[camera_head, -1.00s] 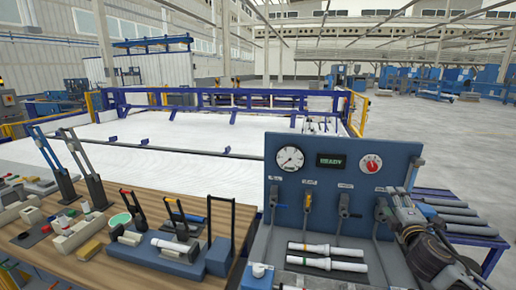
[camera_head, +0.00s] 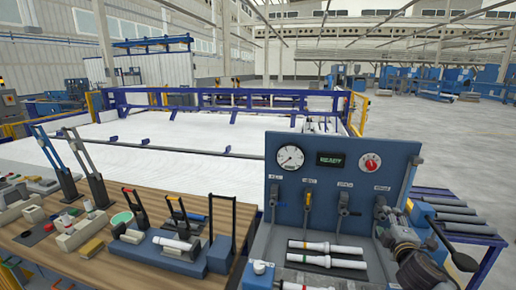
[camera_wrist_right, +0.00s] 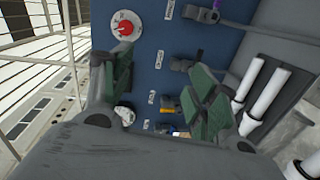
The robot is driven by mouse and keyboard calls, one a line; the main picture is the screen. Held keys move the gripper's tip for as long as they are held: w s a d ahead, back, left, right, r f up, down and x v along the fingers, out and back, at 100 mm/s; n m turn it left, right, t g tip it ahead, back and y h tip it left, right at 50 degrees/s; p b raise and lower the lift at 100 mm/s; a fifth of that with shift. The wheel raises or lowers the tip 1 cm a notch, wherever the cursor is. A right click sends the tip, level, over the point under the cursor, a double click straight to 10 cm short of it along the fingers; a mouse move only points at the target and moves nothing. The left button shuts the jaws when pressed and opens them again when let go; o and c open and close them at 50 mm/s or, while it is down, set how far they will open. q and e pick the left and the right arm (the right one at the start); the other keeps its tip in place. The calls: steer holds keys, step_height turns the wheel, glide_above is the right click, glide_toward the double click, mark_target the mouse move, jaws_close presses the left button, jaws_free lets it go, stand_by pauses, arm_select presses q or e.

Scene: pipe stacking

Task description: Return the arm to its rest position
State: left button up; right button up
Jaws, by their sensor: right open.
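My right gripper (camera_head: 402,238) is at the right side of the blue panel (camera_head: 290,190) in the head view, partly cut into by its own dark wrist. In the right wrist view the two green-padded fingers (camera_wrist_right: 160,95) stand wide apart with nothing between them, in front of the panel's face. White pipes (camera_head: 325,247) lie side by side on the grey bench below the panel, apart from the gripper; white pipes (camera_wrist_right: 268,93) also show at the right of the wrist view. My left gripper is not seen.
The panel carries a gauge (camera_head: 290,158), a red knob (camera_head: 371,163) and several valve levers. A black-ended lever (camera_head: 463,261) stands right of my wrist. A wooden table (camera_head: 60,272) with tools is at the left. Grey pipes (camera_head: 455,218) lie on a blue rack behind.

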steer(key=s+a+f+m+g+y, duration=0.1)
steer(key=s+a+f+m+g, duration=0.25)
steer(key=s+f, duration=0.35)
steer(key=s+a+f+m+g, duration=0.35)
steer(key=s+a+f, duration=0.2)
steer(key=f, duration=0.45)
steer(key=s+a+f+m+g+y, duration=0.25)
steer(key=s+a, duration=0.25)
steer(key=s, duration=0.3)
steer(key=s+a+f+m+g+y, duration=0.1)
steer(key=s+a+f+m+g, duration=0.2)
steer(key=s+a, duration=0.45)
steer(key=s+d+f+g, duration=0.1)
steer(key=s+f, duration=0.1)
steer(key=f, duration=1.5)
steer(key=s+d+f, duration=0.1)
steer(key=s+f, duration=0.1)
steer(key=f, duration=1.5)
steer(key=s+d+f, duration=0.2)
steer(key=s+f, duration=0.8)
steer(key=s, duration=0.1)
steer(key=s+d+f+n+g+b, duration=0.1)
steer(key=s+d+f, duration=0.1)
steer(key=s+f, duration=0.8)
steer(key=shift+s+f, duration=0.4)
steer(key=shift+a, duration=0.1)
